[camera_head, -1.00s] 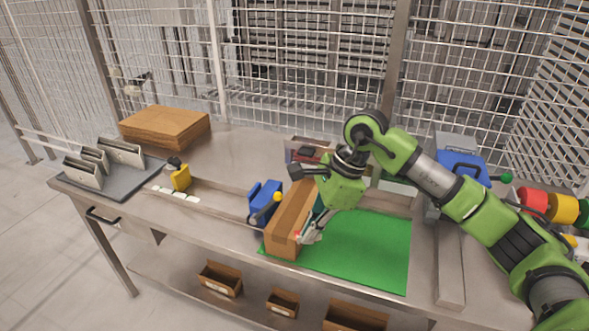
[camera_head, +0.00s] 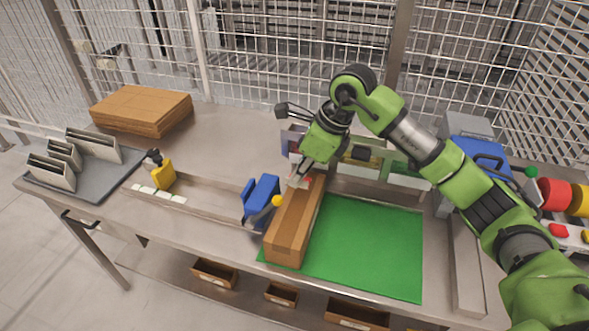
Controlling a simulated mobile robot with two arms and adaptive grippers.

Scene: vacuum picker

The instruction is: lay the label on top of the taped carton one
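The brown carton (camera_head: 289,229) lies lengthwise along the left edge of the green mat, its long top face upward. My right gripper (camera_head: 301,176) points down over the far end of the carton. A small pale piece with a red mark (camera_head: 307,182) shows at its fingertips; it may be the label, but it is too small to be sure. The fingers are partly hidden, so I cannot tell whether they are shut on it. Whether the pale piece touches the carton is also unclear. My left gripper is not in view.
A blue tape dispenser (camera_head: 260,201) stands close left of the carton. Bins (camera_head: 385,170) stand behind the green mat (camera_head: 370,252), which is bare right of the carton. A yellow tool (camera_head: 162,175), a grey tray (camera_head: 98,187) and stacked flat cardboard (camera_head: 142,109) are at left.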

